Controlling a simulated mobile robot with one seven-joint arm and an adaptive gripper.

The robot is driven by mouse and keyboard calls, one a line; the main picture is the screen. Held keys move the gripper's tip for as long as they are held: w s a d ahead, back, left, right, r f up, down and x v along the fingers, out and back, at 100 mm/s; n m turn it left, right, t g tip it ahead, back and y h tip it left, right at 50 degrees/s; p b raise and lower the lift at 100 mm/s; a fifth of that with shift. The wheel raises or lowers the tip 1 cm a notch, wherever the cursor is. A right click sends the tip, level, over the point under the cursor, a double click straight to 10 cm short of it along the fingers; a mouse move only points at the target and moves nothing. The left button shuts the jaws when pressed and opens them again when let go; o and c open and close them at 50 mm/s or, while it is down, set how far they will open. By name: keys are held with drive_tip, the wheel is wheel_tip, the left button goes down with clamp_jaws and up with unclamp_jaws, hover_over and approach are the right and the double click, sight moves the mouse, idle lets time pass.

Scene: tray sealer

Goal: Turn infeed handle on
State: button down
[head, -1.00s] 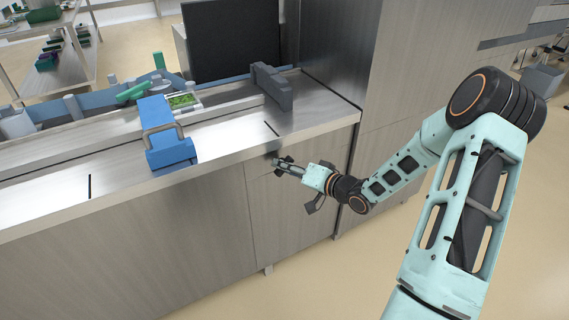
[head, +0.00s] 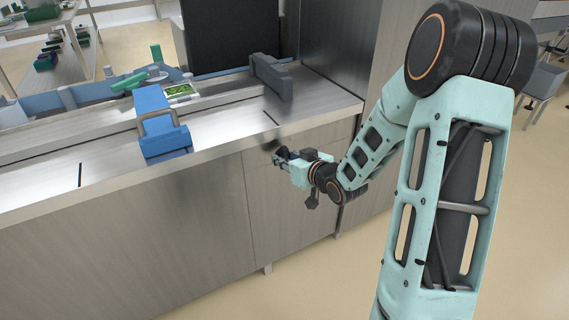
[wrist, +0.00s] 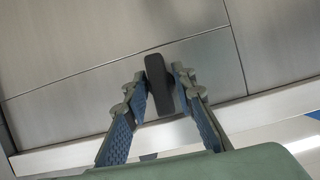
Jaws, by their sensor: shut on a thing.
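The infeed handle (wrist: 158,85) is a short, dark, rounded bar on the brushed-metal front panel, seen in the wrist view. It stands nearly upright in that picture, tilted slightly. My gripper (wrist: 160,82) has one blue-padded finger on each side of it and is shut on it near the fingertips. In the head view my gripper (head: 279,156) is at the cabinet front just under the worktop edge. The handle is hard to tell from the dark fingers there.
The steel worktop (head: 225,137) overhangs the cabinet front (head: 200,205) above my gripper. A blue clamp-like block with a metal handle (head: 160,125), a green-filled tray (head: 179,91) and a dark grey bracket (head: 272,77) are on top. The floor (head: 320,285) in front is clear.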

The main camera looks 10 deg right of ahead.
drive_tip(key=shift+n, duration=0.3)
idle(0.4)
drive_tip(key=c, duration=1.9)
unclamp_jaws()
drive_tip(key=shift+v, duration=3.8)
drive_tip(key=shift+f, duration=0.1)
